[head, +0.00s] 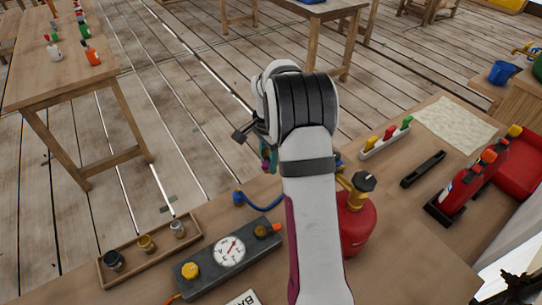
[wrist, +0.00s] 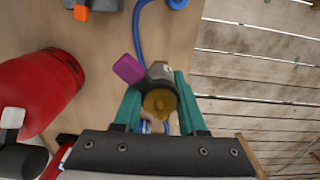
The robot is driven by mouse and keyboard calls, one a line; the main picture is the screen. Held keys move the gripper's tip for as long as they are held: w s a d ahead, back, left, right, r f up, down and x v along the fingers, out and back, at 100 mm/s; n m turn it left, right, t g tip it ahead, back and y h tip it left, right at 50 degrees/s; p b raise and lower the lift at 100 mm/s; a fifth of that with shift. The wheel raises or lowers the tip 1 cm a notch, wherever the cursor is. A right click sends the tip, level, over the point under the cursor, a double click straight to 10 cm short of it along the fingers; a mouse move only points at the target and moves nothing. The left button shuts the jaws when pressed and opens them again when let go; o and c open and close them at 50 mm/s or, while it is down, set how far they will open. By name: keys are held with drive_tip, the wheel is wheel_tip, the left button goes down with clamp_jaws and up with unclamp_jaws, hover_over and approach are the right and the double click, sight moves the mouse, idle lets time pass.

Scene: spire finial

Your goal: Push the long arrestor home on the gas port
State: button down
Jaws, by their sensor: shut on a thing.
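My gripper (wrist: 158,88) has teal fingers closed on a round brass-coloured piece (wrist: 159,103), seen nearly end-on in the wrist view. I take it for the long arrestor, but its length cannot be judged. A grey rounded body (wrist: 160,71) with a purple tab (wrist: 127,68) shows just beyond it; I cannot tell whether they touch or whether this is the gas port. In the head view my gripper (head: 267,150) is mostly hidden behind my arm, with a bit of purple below it. The red gas cylinder (head: 357,226) has a brass valve (head: 355,190).
A blue hose (wrist: 141,30) passes close to the fingers. A grey gauge box (head: 228,253) and a wooden tray (head: 150,251) of small fittings lie at front left. A colored rack (head: 386,138), a black bar (head: 423,169) and a red extinguisher (head: 465,185) stand on the right.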

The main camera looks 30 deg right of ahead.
drive_tip(key=r, duration=0.2)
hover_over(261, 228)
drive_tip(key=shift+f, duration=0.1)
drive_tip(key=shift+f, duration=0.15)
drive_tip(key=shift+f, duration=2.75)
drive_tip(key=shift+f, duration=0.55)
drive_tip(key=shift+c, duration=2)
unclamp_jaws()
wheel_tip(261, 228, up, 16)
drive_tip(key=shift+f, duration=0.15)
